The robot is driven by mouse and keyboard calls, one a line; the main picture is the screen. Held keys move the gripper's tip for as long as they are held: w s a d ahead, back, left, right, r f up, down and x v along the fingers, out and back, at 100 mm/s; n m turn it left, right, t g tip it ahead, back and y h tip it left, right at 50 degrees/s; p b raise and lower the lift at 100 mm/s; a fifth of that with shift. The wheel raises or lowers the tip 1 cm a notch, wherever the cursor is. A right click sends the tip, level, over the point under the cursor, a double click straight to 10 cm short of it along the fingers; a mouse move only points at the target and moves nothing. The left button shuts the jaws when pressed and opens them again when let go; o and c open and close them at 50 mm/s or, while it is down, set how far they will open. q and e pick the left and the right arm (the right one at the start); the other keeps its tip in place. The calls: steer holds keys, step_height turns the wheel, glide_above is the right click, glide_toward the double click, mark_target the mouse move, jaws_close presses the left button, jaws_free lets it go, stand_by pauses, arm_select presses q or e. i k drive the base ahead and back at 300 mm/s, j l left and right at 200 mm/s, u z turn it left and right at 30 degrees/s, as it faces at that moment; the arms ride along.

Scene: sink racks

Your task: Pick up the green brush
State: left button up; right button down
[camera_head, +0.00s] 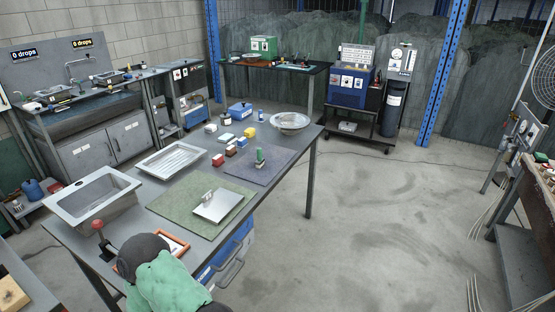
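A small upright object with a green top (260,155), which looks like the green brush, stands on the dark grey mat (238,172) in the middle of the long table. It is too small to make out its bristles. Nothing touches it from above. Neither of my grippers shows in the head view, so I cannot see their distance from it.
The long table (180,212) also holds a sink basin (62,203), a ribbed metal tray (155,163), a green mat (168,207) with a metal plate (218,206), small blocks and a round bowl (290,119). A dark and green rounded shape (165,280) covers the near end.

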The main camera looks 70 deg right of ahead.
mark_target(259, 163)
steer(key=z, duration=2.3)
steer(key=i+l, duration=0.25)
steer(key=i, duration=0.3)
steer(key=i+l+z, duration=0.15)
steer(key=i+l, duration=0.15)
steer(key=i, duration=0.2)
steer(key=i+l, duration=0.2)
steer(key=i, duration=0.35)
